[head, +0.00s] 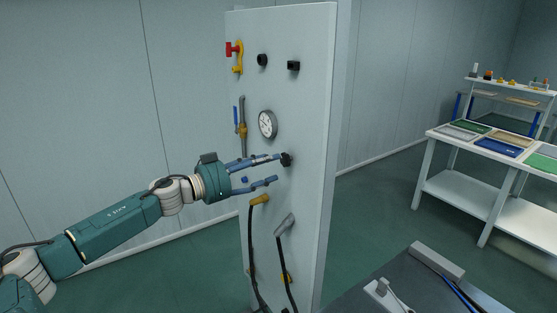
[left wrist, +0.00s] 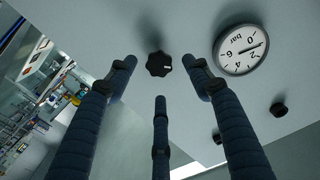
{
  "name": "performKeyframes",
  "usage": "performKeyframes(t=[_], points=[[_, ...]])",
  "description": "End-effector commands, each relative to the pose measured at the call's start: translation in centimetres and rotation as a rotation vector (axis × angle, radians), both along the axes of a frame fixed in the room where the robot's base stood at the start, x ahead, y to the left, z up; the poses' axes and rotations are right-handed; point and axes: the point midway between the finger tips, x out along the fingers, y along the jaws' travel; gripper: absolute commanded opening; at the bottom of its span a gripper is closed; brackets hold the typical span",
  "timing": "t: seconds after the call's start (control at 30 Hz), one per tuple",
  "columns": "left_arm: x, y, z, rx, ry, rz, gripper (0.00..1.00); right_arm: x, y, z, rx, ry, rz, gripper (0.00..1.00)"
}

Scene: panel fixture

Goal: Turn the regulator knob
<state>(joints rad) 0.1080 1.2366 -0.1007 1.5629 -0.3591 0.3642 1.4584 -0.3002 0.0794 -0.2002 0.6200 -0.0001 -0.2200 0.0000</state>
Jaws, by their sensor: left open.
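The regulator knob is a black lobed knob (head: 286,159) on the white upright panel (head: 310,110), below and right of the round gauge (head: 267,124). In the left wrist view the knob (left wrist: 158,65) shows whole, with a white mark on its face. My left gripper (head: 279,168) is open, its fingers pointing at the panel near the knob. In the left wrist view the spread fingers of the left gripper (left wrist: 160,78) stand around the knob's outline, with nothing between them. I cannot tell whether a finger touches it. My right gripper is not in view.
The panel also carries a red handle (head: 234,48), two black knobs (head: 262,60) above the gauge, a blue-handled valve (head: 237,117), and yellow (head: 259,199) and grey (head: 285,224) connectors with black hoses below. A dark bench (head: 420,285) and white table (head: 480,190) stand right.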

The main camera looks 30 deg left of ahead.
Motion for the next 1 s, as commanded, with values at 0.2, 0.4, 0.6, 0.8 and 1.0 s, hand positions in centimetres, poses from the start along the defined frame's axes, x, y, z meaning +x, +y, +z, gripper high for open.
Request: performKeyframes(t=[0.2, 0.4, 0.6, 0.8, 1.0], points=[[2.2, -0.9, 0.6, -0.002, -0.005, -0.001, 0.51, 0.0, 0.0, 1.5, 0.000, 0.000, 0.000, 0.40], [3.6, -1.6, 0.4, 0.001, -0.002, -0.001, 0.51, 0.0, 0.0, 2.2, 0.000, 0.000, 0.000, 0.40], [4.0, -1.8, 0.1, 0.002, 0.000, -0.003, 0.51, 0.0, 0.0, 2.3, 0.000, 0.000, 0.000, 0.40], [4.0, -1.8, 0.1, 0.002, 0.000, -0.003, 0.49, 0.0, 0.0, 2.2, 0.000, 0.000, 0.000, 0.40], [3.9, -1.8, 0.1, 0.003, -0.001, -0.003, 0.09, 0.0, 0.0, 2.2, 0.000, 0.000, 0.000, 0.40]])
